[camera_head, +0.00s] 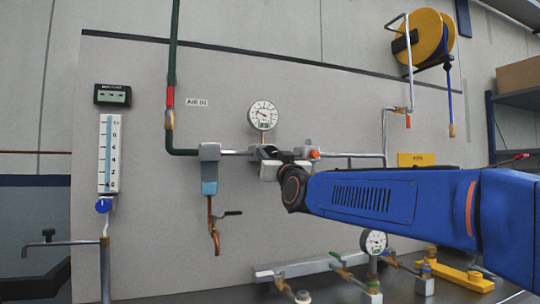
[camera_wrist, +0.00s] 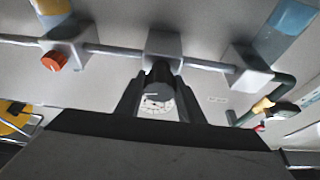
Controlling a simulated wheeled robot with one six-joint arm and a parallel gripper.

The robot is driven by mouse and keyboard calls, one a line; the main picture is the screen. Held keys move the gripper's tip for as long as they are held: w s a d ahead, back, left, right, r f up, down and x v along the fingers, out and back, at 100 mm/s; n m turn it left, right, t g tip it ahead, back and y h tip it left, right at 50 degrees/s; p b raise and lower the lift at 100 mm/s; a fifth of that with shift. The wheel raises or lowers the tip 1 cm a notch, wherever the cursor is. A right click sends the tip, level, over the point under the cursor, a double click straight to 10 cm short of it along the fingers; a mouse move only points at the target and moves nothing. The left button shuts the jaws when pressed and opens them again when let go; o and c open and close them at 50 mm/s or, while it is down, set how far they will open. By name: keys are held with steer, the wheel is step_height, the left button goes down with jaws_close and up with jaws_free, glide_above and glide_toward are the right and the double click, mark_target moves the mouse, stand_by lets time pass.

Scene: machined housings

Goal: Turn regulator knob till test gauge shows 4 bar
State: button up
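The regulator is a grey block (camera_wrist: 163,44) on the pipe, with a dark round knob (camera_wrist: 160,72) in the wrist view. My gripper (camera_wrist: 161,84) has one finger on each side of this knob, very close to it; I cannot tell whether the fingers touch it. In the head view my gripper (camera_head: 268,158) is at the pipe under a white round gauge (camera_head: 263,113), and the knob is hidden. The gauge's needle points to the left, but its numbers are too small to read. A second round gauge (camera_head: 374,241) stands on the lower manifold. I cannot tell which is the test gauge.
A grey-blue filter unit (camera_head: 209,170) hangs left of my gripper, above a copper drain with a black lever (camera_head: 228,213). An orange-red knob (camera_head: 314,154) sits close on the right. A lower manifold (camera_head: 300,267) with valves stands below. The panel between them is clear.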

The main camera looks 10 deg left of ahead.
steer(key=shift+m, duration=0.4)
steer(key=m+h, duration=0.1)
steer(key=m, duration=0.1)
steer(key=m+t+h, duration=0.1)
steer(key=m, duration=0.2)
steer(key=shift+a+h, duration=0.1)
steer(key=shift+h, duration=0.3)
steer(key=shift+m+t+h, duration=0.15)
steer(key=shift+m+h, duration=0.65)
steer(key=shift+m, duration=0.85)
steer(key=shift+m+t+h, duration=0.15)
steer(key=shift+m+h, duration=0.65)
steer(key=shift+m, duration=0.85)
steer(key=o, duration=1.1)
steer(key=shift+c, duration=0.2)
steer(key=shift+s, duration=0.15)
